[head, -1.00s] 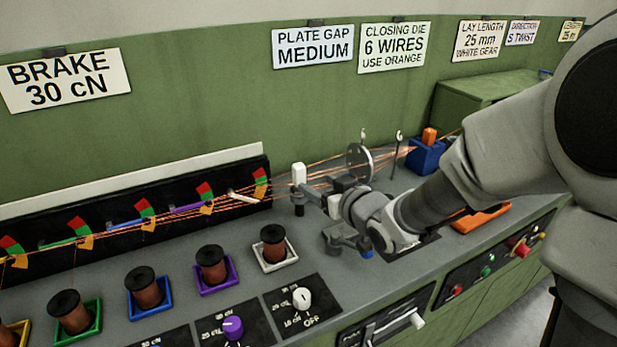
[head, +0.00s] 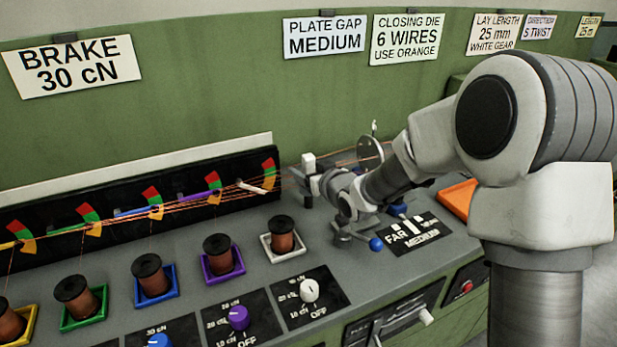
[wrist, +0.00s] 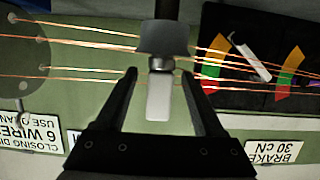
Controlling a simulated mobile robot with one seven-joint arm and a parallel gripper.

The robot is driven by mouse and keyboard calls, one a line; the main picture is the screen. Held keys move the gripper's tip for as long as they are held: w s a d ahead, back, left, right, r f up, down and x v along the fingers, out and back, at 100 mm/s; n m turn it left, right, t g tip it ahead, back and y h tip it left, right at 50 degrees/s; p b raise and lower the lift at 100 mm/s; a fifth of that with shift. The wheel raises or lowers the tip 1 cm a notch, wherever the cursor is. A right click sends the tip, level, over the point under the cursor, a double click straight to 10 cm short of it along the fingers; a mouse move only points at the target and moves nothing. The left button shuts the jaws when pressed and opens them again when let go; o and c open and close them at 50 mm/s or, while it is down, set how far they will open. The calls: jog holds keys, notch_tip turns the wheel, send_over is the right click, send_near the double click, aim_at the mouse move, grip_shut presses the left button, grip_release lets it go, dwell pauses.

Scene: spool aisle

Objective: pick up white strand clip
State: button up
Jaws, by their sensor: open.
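The white strand clip (head: 308,161) appears as a small white block at the top of a post, beside the copper strands in the head view. In the wrist view, the white block (wrist: 158,100) lies between the two fingers, with a grey part at its far end. My gripper (wrist: 159,78) is open around it, with visible gaps on both sides. In the head view my gripper (head: 306,183) is beside the post, and its fingers are partly hidden. Copper strands (wrist: 80,75) run across just beyond the fingertips.
Several spools in coloured trays, such as the white tray (head: 281,251), stand in front of the strands. A round perforated plate (head: 370,154) is right of the clip. Dials, such as the white knob (head: 309,290), line the front. An orange tray (head: 459,199) lies behind my arm.

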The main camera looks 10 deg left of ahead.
aim_at(312, 156)
jog(key=shift+c, duration=0.2)
grip_shut()
jog(key=shift+r, duration=0.1)
jog(key=shift+r, duration=0.5)
jog(key=r, duration=0.2)
jog(key=d+r+p, duration=0.1)
jog(key=shift+r, duration=0.4)
jog(key=s+d+r+p, duration=0.3)
jog(key=d+r, duration=0.3)
jog(key=d, duration=0.4)
jog(key=shift+d+p, duration=0.2)
jog(key=shift+p, duration=0.25)
